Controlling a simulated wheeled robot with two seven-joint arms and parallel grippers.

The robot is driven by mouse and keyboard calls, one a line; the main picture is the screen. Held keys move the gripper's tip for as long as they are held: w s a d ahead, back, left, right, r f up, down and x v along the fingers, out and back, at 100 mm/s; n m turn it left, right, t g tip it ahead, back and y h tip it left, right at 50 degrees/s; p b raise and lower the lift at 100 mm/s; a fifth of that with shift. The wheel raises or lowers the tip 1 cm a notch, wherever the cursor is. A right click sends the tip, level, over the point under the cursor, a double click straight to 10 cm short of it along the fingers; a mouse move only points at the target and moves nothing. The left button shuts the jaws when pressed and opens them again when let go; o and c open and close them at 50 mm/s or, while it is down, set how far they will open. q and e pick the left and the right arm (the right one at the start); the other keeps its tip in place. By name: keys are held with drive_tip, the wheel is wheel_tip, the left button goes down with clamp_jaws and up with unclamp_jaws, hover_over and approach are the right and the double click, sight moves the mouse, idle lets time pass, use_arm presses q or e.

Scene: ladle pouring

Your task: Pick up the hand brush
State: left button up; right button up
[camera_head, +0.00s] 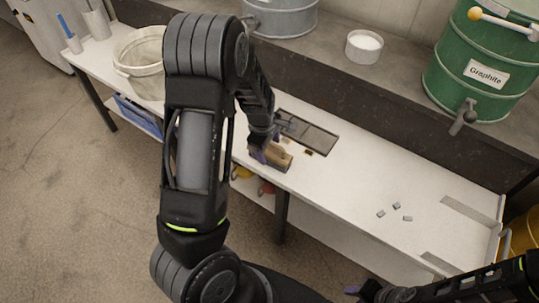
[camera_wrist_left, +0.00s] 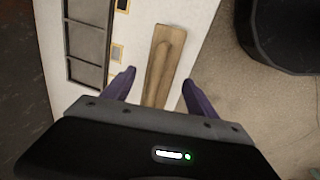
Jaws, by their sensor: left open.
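The hand brush (camera_head: 277,156), with a wooden body, lies near the front edge of the white table (camera_head: 345,200), beside a dark recessed panel. In the left wrist view the brush (camera_wrist_left: 166,55) runs lengthwise between the fingertips. My left gripper (camera_wrist_left: 158,78) is open, with a purple finger on either side of the brush and visible gaps. In the head view my left gripper (camera_head: 262,150) is at the brush and partly covers it. My right gripper (camera_head: 362,291) is low at the bottom right, away from the brush; its jaws are unclear.
The dark panel (camera_head: 310,135) is set in the table behind the brush. Several small grey pieces (camera_head: 396,206) lie to the right. A white bucket (camera_head: 140,60) stands at the left. A green graphite drum (camera_head: 480,65) and a white-filled cup (camera_head: 364,46) stand on the rear ledge.

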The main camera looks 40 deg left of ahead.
use_arm(q)
drive_tip(key=shift+w+f, duration=0.2)
drive_tip(key=shift+f, duration=0.7)
clamp_jaws()
idle(0.5)
